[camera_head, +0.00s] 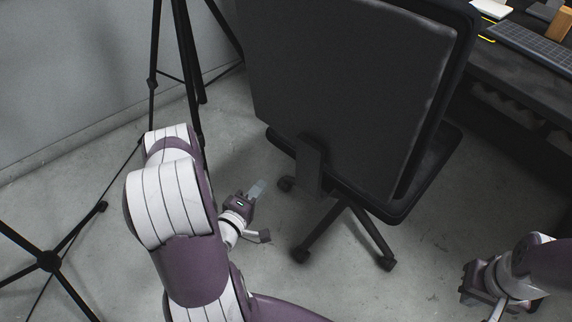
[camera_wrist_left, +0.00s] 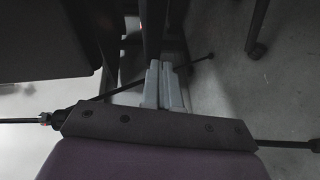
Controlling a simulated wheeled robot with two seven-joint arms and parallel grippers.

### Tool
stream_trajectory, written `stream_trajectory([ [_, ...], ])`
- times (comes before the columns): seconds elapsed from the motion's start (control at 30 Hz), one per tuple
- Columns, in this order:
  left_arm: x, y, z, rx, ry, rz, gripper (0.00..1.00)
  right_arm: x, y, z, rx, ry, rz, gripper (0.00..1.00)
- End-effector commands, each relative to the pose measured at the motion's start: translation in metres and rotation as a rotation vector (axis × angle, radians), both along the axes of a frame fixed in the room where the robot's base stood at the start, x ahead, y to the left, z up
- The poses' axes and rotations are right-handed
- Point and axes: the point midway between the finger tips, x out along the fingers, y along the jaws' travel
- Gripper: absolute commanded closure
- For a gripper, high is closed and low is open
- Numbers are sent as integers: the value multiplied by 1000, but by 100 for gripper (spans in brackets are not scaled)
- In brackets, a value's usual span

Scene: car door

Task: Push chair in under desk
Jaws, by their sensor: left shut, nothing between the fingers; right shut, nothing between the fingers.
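A black office chair (camera_head: 350,95) stands in the middle of the head view, its backrest towards me and its wheeled base on the floor. The dark desk (camera_head: 520,75) is beyond it at the upper right. My left gripper (camera_head: 257,189) is shut and empty, low to the left of the chair base, apart from it in the head view. In the left wrist view its closed fingers (camera_wrist_left: 163,88) show with dark chair or stand parts around them. My right gripper (camera_head: 480,300) is at the lower right, shut and empty, its fingertips partly hard to make out.
A black tripod (camera_head: 155,70) stands left of the chair, and another stand's legs (camera_head: 48,262) spread at the lower left. A keyboard (camera_head: 535,45) and small items lie on the desk. Bare concrete floor lies between the chair and my right gripper.

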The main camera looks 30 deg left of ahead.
Motion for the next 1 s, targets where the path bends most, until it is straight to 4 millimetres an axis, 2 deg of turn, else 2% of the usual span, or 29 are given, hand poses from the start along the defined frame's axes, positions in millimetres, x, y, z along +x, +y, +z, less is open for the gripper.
stream_trajectory([
  [0.07, -12, 0, 1, -85, -75, 33, 100, 0, 0, -3, 0, 0, 0, 100],
  [0.17, -10, 0, 4, -123, -115, 41, 100, 0, 0, -6, 0, 0, 0, 100],
  [0.27, 5, -1, 3, -121, -118, 38, 100, 0, 0, -13, 0, 0, 0, 100],
  [0.63, 85, 4, 3, -119, -119, 39, 100, 0, 0, -45, 0, 0, 0, 100],
  [0.77, 100, -12, 3, -120, -116, 38, 100, 0, 0, -54, 0, 0, 0, 100],
  [1.0, 113, -22, 6, -120, -116, 43, 100, 0, 0, -59, 0, 0, 0, 100],
])
